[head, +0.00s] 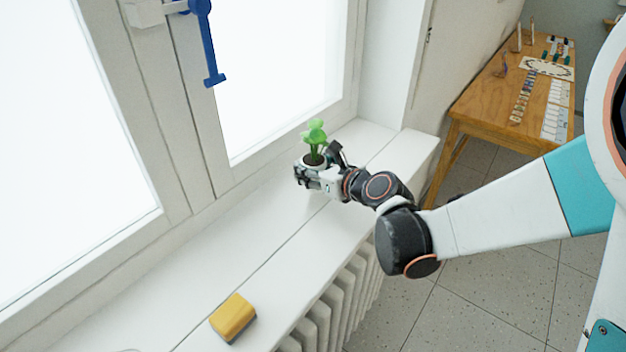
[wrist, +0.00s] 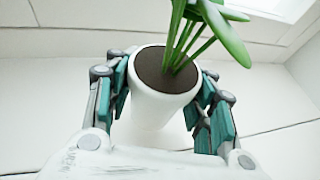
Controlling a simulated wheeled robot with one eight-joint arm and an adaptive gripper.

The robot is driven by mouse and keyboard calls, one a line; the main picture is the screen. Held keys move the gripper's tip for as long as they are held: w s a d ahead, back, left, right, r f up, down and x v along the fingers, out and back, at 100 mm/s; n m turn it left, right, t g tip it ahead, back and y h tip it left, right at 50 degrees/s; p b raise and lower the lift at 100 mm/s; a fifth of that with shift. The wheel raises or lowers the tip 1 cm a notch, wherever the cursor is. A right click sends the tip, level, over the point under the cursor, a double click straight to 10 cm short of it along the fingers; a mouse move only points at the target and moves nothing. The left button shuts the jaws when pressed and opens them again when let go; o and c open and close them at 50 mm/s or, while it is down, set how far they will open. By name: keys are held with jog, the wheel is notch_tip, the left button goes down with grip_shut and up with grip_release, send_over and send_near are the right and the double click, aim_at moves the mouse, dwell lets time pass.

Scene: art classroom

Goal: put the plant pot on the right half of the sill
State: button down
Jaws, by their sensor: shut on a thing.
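The plant pot (wrist: 150,104) is white with dark soil and a green leafy plant; in the wrist view it stands between the two fingers of my gripper (wrist: 165,105). In the head view the green plant (head: 315,133) shows above my gripper (head: 313,172), which is shut on the pot. The white sill (head: 290,250) runs along the window, and the pot is over its far right part. The pot looks upright. Whether its base touches the sill is hidden by my gripper.
A yellow and grey sponge (head: 232,318) lies on the near left part of the sill. The window frame (head: 190,150) with a blue handle (head: 208,45) borders the sill. A radiator (head: 335,305) is below. A wooden table (head: 490,95) with art items stands at the back right.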

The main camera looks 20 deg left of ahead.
jog(key=shift+f+b, duration=0.35)
jog(key=shift+f, duration=0.7)
jog(key=shift+f, duration=0.15)
jog(key=c, duration=0.7)
grip_release()
jog(key=shift+s+d+r, duration=0.15)
jog(key=shift+d+r, duration=0.1)
jog(key=shift+r, duration=0.05)
jog(key=p+v, duration=0.3)
jog(key=v, duration=0.8)
jog(key=shift+s+d, duration=0.15)
